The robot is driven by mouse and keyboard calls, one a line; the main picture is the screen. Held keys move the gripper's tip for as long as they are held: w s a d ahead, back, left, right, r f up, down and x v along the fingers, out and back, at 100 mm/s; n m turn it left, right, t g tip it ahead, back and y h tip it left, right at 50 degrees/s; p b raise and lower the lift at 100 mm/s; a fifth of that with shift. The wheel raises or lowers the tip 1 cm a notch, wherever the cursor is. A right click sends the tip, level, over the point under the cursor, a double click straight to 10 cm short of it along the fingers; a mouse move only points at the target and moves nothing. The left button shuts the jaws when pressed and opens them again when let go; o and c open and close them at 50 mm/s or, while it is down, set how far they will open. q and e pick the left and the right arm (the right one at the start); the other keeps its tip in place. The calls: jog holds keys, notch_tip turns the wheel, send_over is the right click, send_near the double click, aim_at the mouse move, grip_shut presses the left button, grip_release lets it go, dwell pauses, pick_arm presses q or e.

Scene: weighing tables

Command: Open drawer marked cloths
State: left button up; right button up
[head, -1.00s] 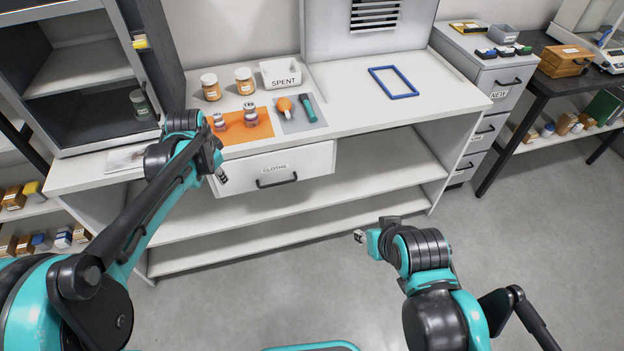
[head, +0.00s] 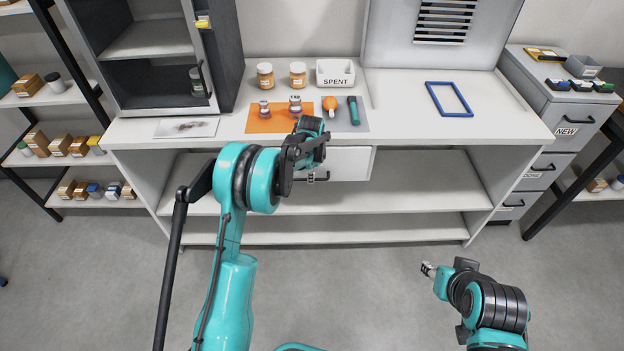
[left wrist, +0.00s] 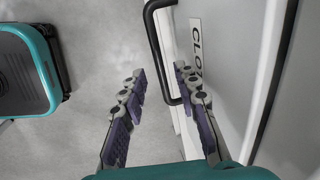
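The drawer marked cloths (head: 350,164) is under the table top in the head view, its left part and label hidden by my left arm. Its front and part of the label (left wrist: 196,50) show in the left wrist view, with the dark bar handle (left wrist: 153,40). The handle also shows in the head view (head: 322,179). My left gripper (head: 311,178) is at the handle; in the left wrist view its fingers (left wrist: 160,85) are apart, with the handle's end near the right finger. I cannot tell whether they touch. My right gripper (head: 428,269) is over the floor, away from the table; its fingers are too small to judge.
The table top (head: 400,130) holds an orange mat (head: 260,122) with small jars, a grey mat (head: 358,126), a SPENT bin (head: 335,73) and a blue frame (head: 448,98). Open shelves (head: 420,185) lie below. A grey cabinet (head: 540,130) stands at right. The floor in front is clear.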

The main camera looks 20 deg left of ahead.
pick_arm(q)
jog(key=shift+w+f+b, duration=0.2)
jog(key=shift+f+b, duration=0.1)
jog(key=shift+f, duration=0.7)
jog(key=shift+a, duration=0.1)
grip_shut()
jog(key=shift+s, duration=0.1)
